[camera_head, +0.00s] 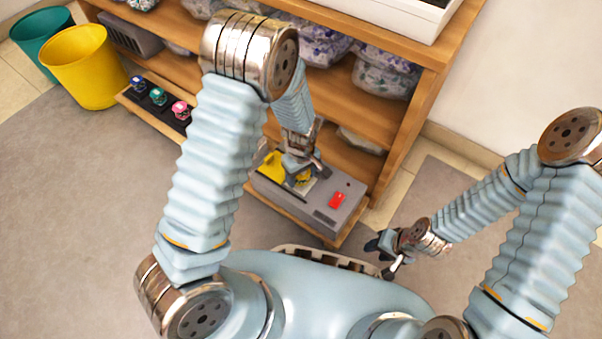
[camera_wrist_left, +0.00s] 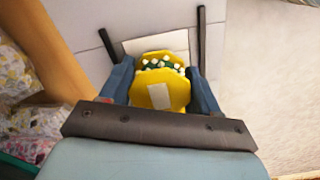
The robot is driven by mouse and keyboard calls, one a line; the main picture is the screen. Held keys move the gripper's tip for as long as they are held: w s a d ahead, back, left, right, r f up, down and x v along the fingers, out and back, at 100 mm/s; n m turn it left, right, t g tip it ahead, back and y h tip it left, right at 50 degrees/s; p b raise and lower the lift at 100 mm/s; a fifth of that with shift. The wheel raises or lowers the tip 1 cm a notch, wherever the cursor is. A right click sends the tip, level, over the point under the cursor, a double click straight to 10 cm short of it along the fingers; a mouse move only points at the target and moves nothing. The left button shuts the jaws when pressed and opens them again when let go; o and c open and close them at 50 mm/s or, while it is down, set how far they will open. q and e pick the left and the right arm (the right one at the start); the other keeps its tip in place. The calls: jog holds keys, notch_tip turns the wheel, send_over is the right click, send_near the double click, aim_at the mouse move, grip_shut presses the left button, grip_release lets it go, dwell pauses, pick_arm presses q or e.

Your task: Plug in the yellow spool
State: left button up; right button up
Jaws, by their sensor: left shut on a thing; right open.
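The yellow spool (camera_wrist_left: 160,88) has a pale square label and a dark green middle with white dots. My left gripper (camera_wrist_left: 160,82) is shut on it, with one finger on each side. In the head view, the left gripper (camera_head: 304,176) is above a grey box (camera_head: 325,213) on the low shelf; the spool (camera_head: 303,179) shows only as a small yellow patch. A pale plate (camera_wrist_left: 158,43) lies beyond the spool; I cannot tell whether they touch. The box has a red switch (camera_head: 337,200) and a yellow part (camera_head: 270,166). My right gripper (camera_head: 385,250) is open and empty.
A wooden shelf unit (camera_head: 408,120) holds several patterned bags (camera_head: 383,75). Blue, green and pink spools (camera_head: 158,97) sit in a dark rack at left. A yellow bin (camera_head: 84,65) and a teal bin (camera_head: 40,38) stand far left. The grey floor at left is clear.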

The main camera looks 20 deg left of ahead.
pick_arm(q)
jog(key=shift+f, duration=0.15)
jog(key=o, duration=1.2)
jog(key=shift+c, duration=0.4)
jog(key=shift+r, duration=0.2)
jog(key=shift+o, duration=0.8)
jog(key=shift+r+p, duration=0.3)
jog(key=shift+p, duration=0.05)
jog(key=shift+r+p, duration=2.75)
jog(key=shift+r, duration=0.6)
